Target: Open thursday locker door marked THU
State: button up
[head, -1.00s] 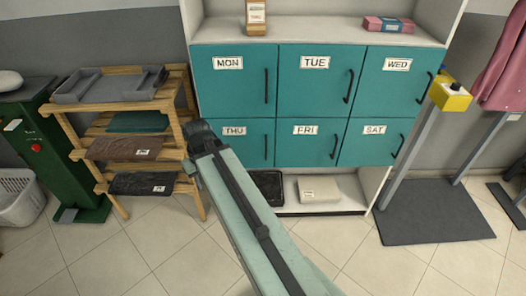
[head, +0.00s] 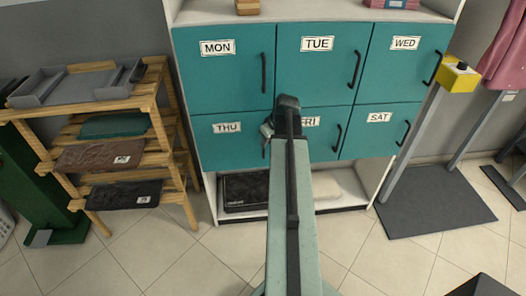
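The THU locker door (head: 220,152) is a teal panel at the lower left of the locker block, with a white THU label (head: 227,127). It looks shut, flush with its neighbours. Its dark vertical handle at the right edge is mostly hidden by my arm. My gripper (head: 266,131) is at the end of the raised arm, near the THU door's right edge. Only a small part of it shows beside the dark wrist. I cannot tell whether its fingers are open or touch the handle.
The MON (head: 222,72), TUE (head: 313,75), WED (head: 401,68), FRI (head: 322,146) and SAT (head: 382,138) doors look shut. A wooden rack (head: 170,125) stands close at the left. A yellow box on a post (head: 460,76) stands right. A black tray (head: 243,190) lies below the lockers. Floor in front is clear.

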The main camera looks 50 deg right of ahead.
aim_at(264, 156)
jog(key=b+x, duration=0.4)
jog(key=x, duration=0.2)
jog(key=shift+s, duration=0.1)
jog(key=shift+r, duration=0.2)
grip_shut()
dwell(0.9)
